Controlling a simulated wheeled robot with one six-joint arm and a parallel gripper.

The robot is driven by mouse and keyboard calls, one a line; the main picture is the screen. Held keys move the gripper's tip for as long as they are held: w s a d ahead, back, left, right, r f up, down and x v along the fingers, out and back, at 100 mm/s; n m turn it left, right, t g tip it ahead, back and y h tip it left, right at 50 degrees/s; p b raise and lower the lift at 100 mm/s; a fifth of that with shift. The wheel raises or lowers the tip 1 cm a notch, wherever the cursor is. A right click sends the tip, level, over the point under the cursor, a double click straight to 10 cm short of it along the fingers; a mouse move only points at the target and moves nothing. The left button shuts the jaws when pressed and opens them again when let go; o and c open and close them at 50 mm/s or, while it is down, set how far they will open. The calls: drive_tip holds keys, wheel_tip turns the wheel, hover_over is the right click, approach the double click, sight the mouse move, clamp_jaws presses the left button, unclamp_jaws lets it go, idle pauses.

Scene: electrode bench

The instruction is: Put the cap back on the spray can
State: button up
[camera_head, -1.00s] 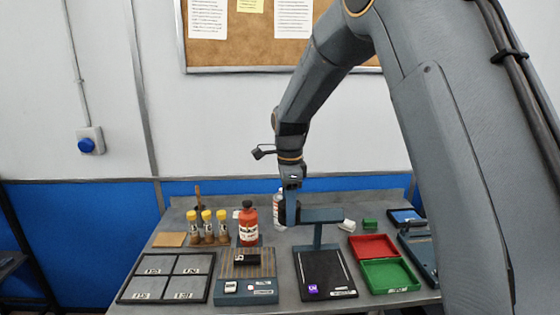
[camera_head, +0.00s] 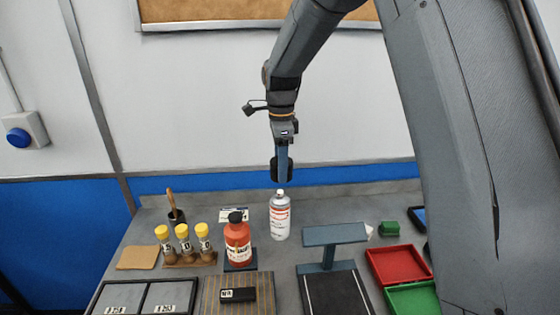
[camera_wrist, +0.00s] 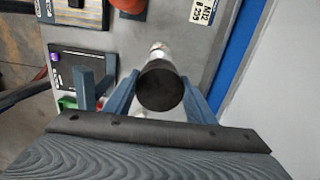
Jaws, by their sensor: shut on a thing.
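The spray can (camera_head: 280,218) stands upright on the bench, white with red print and a grey top. My gripper (camera_head: 283,172) is above it, pointing down, shut on the dark cap (camera_head: 274,170). In the wrist view the round dark cap (camera_wrist: 160,88) sits between the two blue-grey fingers of my gripper (camera_wrist: 160,98). The can shows only in part behind it (camera_wrist: 158,47). In the head view a small gap shows between the cap and the can's top.
A red bottle (camera_head: 237,242) with a black cap stands left of the can, beside yellow-capped vials (camera_head: 183,238). A blue-grey stand (camera_head: 334,235) is close at the front right. Red (camera_head: 398,264) and green (camera_head: 412,298) trays lie further right.

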sight(280, 191)
drive_tip(key=shift+s+f+b, duration=0.1)
drive_tip(key=shift+f+b, duration=1.55)
drive_tip(key=shift+f, duration=1.5)
drive_tip(key=shift+a+r+p, duration=0.1)
drive_tip(key=shift+a+p, duration=0.05)
drive_tip(key=shift+p, duration=0.15)
drive_tip(key=shift+f+p, duration=0.2)
drive_tip(key=shift+p, duration=0.25)
idle(0.7)
drive_tip(key=o, duration=1.6)
drive_tip(key=shift+c, duration=0.2)
